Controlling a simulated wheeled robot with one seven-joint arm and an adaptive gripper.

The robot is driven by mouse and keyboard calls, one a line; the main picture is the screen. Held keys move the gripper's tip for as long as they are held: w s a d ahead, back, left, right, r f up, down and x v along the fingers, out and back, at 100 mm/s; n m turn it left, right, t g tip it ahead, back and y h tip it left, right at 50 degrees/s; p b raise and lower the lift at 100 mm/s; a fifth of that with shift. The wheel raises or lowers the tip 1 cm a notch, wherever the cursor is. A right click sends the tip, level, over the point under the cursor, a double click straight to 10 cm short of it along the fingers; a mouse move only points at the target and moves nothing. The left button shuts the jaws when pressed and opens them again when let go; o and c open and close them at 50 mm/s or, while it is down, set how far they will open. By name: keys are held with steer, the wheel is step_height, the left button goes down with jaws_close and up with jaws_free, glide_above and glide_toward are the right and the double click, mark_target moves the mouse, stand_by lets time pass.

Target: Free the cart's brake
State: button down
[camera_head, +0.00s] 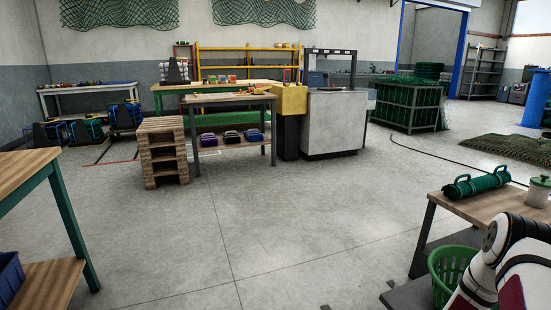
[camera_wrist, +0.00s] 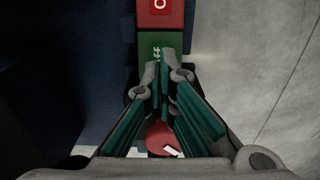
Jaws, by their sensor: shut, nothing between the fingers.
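In the wrist view my gripper (camera_wrist: 164,68) is shut and empty, its teal-padded fingers together. Just beyond the fingertips is a green block (camera_wrist: 158,42) with pale markings. A red block (camera_wrist: 155,14) with a white ring-like mark adjoins it at the top edge. These look like brake pedal pads, but I cannot tell for certain. A round red part (camera_wrist: 160,136) with a white mark shows between the fingers lower down. The fingers overlap the green block in the picture; I cannot tell whether they touch it. In the head view my gripper is not visible and no brake can be made out.
In the wrist view a dark blue surface (camera_wrist: 70,60) lies left and concrete floor (camera_wrist: 250,60) right. In the head view, a bench (camera_head: 485,207) with a green roll (camera_head: 478,184) and a green basket (camera_head: 447,270) stand near my arm. The middle floor (camera_head: 270,230) is clear.

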steer(key=shift+f+b, duration=1)
steer(key=shift+f, duration=0.3)
stand_by(0.5)
steer(key=shift+r, duration=0.1)
steer(key=shift+r+p, duration=2.5)
steer(key=shift+r, duration=0.95)
